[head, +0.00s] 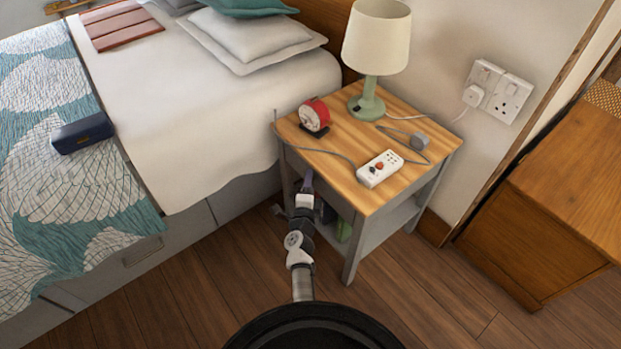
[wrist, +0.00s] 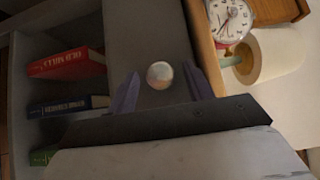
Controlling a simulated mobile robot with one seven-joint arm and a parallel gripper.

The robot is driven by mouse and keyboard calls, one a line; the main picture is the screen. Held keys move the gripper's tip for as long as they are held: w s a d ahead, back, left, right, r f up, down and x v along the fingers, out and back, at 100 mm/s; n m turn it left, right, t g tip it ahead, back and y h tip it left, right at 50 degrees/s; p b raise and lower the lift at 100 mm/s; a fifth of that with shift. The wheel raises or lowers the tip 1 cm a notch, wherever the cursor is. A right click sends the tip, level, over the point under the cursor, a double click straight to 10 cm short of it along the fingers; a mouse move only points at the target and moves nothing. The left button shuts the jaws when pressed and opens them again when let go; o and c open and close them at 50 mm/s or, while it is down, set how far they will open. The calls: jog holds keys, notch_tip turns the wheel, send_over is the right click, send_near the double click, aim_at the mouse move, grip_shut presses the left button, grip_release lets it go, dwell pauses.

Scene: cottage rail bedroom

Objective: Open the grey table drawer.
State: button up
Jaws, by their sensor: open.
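The small table (head: 345,147) has a wooden top and a grey frame, and stands beside the bed. The grey drawer front (wrist: 150,30) fills the middle of the wrist view, turned sideways, and looks shut. Its round pale knob (wrist: 159,75) lies between the two fingers of my gripper (wrist: 161,72). The fingers are open, one on each side of the knob, with a gap to each. In the head view my gripper (head: 307,183) is at the table's front face, below the top's edge. My arm hides part of that face there, and the knob does not show.
A red clock (head: 314,115), a lamp (head: 376,45) and a power strip (head: 380,168) stand on the table top. Books, one red (wrist: 66,63), sit on the shelf below the drawer. The bed (head: 190,130) is close on the left. Wooden floor (head: 420,300) is clear in front.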

grip_shut()
dwell(0.3)
jog(key=shift+s, duration=0.1)
jog(key=s+a+p, duration=0.6)
jog(key=s+a, duration=0.8)
jog(key=a, duration=0.3)
jog(key=shift+w, duration=0.1)
grip_release()
